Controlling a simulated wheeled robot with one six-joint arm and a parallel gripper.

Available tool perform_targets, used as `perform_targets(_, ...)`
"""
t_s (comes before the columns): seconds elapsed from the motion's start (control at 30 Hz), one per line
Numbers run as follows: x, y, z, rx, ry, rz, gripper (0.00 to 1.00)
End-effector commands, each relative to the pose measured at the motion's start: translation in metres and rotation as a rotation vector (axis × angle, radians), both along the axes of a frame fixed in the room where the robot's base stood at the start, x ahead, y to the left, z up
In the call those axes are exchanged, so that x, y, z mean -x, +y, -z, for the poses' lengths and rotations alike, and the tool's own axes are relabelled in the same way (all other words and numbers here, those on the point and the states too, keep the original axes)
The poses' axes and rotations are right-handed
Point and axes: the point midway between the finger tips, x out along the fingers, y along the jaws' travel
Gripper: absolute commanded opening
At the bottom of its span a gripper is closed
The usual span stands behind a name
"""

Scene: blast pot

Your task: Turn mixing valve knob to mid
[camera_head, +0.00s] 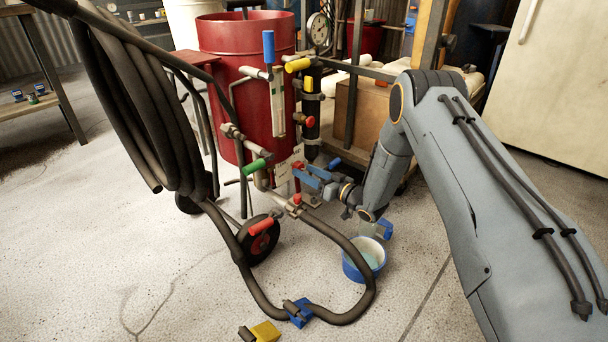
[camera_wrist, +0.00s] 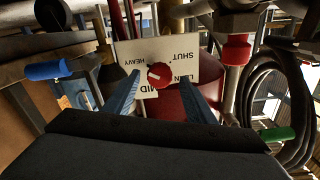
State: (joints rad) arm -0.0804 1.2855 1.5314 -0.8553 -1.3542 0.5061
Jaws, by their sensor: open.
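The mixing valve knob (camera_wrist: 160,75) is a small red round knob on a white label plate (camera_wrist: 185,62) with the words SHUT, HEAVY, MID and LEAN, upside down in the wrist view. I cannot tell whether the fingertips reach the knob's depth. In the head view my gripper (camera_head: 306,174) is in front of the plate (camera_head: 285,173) at the pot's lower pipework.
A thick black hose (camera_head: 350,300) loops on the floor. A blue bucket (camera_head: 352,270) stands below my wrist.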

Motion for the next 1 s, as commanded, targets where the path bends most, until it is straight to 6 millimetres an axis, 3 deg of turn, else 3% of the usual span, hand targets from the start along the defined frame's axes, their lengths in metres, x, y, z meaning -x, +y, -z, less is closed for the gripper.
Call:
perform_targets(0.2, -0.012, 0.014, 0.0, 0.0, -0.002, 0.0, 0.5)
perform_targets(0.47, -0.013, 0.016, -0.001, 0.001, -0.001, 0.001, 0.5)
perform_targets(0.5, -0.013, 0.016, -0.001, 0.001, -0.001, 0.001, 0.49)
perform_targets(0.73, -0.012, 0.016, -0.001, 0.001, -0.001, 0.001, 0.1)
perform_targets(1.0, -0.012, 0.016, 0.0, 0.014, -0.016, 0.0, 0.09)
